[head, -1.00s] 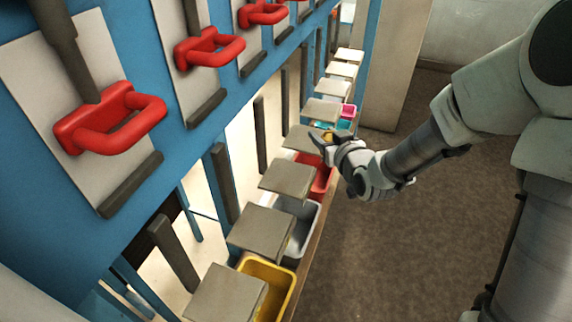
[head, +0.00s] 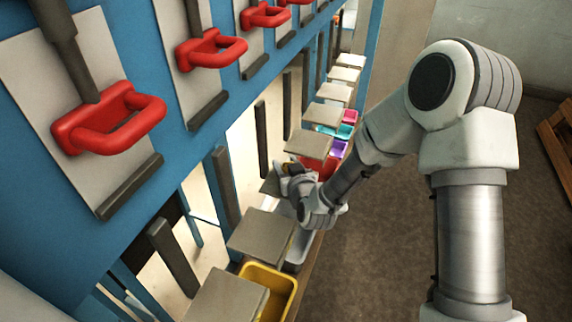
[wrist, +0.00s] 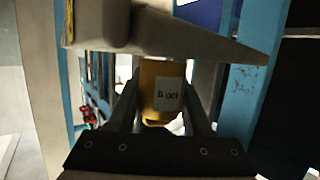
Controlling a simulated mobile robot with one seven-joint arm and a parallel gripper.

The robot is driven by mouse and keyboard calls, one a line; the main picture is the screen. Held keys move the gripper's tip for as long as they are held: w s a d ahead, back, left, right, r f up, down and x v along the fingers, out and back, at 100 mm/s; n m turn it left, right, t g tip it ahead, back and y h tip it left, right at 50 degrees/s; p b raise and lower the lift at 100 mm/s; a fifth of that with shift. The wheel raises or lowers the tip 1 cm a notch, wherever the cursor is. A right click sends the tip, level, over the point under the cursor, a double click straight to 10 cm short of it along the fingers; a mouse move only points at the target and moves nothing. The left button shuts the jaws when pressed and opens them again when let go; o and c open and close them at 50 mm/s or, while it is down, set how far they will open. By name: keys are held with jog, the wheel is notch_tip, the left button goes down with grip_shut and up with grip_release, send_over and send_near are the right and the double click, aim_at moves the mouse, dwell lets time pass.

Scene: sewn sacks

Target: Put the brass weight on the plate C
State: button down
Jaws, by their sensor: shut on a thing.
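The brass weight (wrist: 175,72) is a yellow-gold block with a white label in the wrist view. The label's print is too blurred to read. My gripper (wrist: 161,108) is shut on it, one finger on each side. In the head view my gripper (head: 284,169) is beside the third grey plate from the front (head: 268,187), which it partly hides. The other square plates stand in a row: the nearest (head: 224,300), the second (head: 262,235) and the fourth (head: 309,144), with several smaller ones behind. No letters are legible, so I cannot tell which is plate C.
Coloured bins stand under the plates, including a yellow one (head: 283,283). A blue wall (head: 60,215) with red handles (head: 110,117) and dark posts borders the row on the left. A pale slab (wrist: 185,38) crosses the top of the wrist view. Open floor (head: 385,255) lies right.

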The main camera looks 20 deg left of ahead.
jog(key=shift+f+b, duration=0.2)
jog(key=shift+b, duration=0.1)
jog(key=c, duration=0.6)
grip_release()
jog(key=shift+r, duration=0.2)
jog(key=p+v, duration=0.1)
jog(key=v, duration=0.9)
jog(key=shift+r+p, duration=0.2)
jog(key=shift+p, duration=0.15)
jog(key=shift+p+v, duration=0.95)
jog(key=shift+p, duration=0.35)
jog(key=shift+s+f, duration=0.1)
jog(key=shift+f, duration=0.1)
